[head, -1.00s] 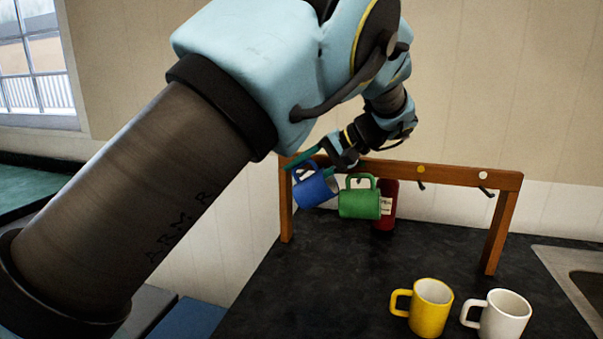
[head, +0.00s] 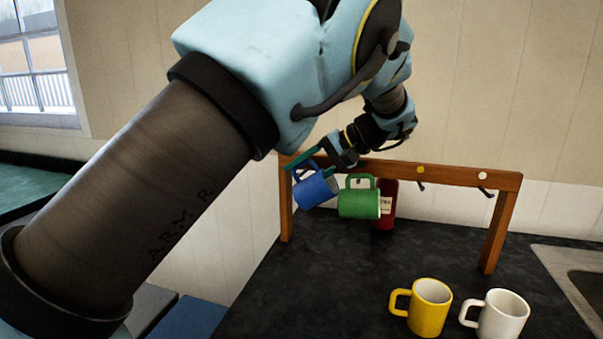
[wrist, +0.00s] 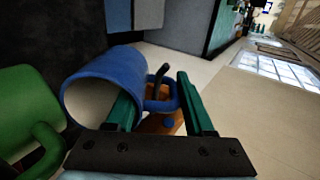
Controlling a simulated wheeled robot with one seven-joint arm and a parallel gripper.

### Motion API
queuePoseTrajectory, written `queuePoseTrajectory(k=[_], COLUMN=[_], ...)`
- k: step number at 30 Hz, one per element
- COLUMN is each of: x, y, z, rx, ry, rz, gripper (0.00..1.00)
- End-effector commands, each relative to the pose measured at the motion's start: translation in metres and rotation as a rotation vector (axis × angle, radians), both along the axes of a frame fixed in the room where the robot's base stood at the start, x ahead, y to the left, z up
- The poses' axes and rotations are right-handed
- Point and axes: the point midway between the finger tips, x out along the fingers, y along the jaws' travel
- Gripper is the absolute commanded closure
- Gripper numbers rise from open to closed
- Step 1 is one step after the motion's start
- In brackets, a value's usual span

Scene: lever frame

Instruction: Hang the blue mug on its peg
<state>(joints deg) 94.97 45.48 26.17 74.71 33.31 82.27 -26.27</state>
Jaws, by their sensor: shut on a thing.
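The blue mug (head: 317,189) is tilted at the left end of the wooden rack (head: 453,174). It also shows in the wrist view (wrist: 103,82), mouth to the left, with its handle (wrist: 162,104) between the teal fingers. My gripper (wrist: 155,88) is shut on the mug at its handle. A dark peg (wrist: 159,73) shows at the handle's opening, near a blue dot (wrist: 169,123) on the rack; I cannot tell whether the handle bears on it. In the head view my gripper (head: 308,159) partly hides the rack's left end and that peg.
The green mug (head: 359,203) hangs just right of the blue mug, close to it. A red bottle (head: 385,213) stands behind. Yellow (head: 431,308) and white (head: 504,315) mugs stand on the dark counter at front right. Two pegs at the rack's right are bare.

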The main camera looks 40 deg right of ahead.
Motion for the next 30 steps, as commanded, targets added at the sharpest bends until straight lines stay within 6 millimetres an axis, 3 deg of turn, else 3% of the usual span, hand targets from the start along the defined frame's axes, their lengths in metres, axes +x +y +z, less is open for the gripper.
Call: queuePoseTrajectory(k=[30], x=[0.006], y=[0.004], z=[-0.013], rx=[-0.001], ry=[0.0], rz=[0.001], gripper=[1.0])
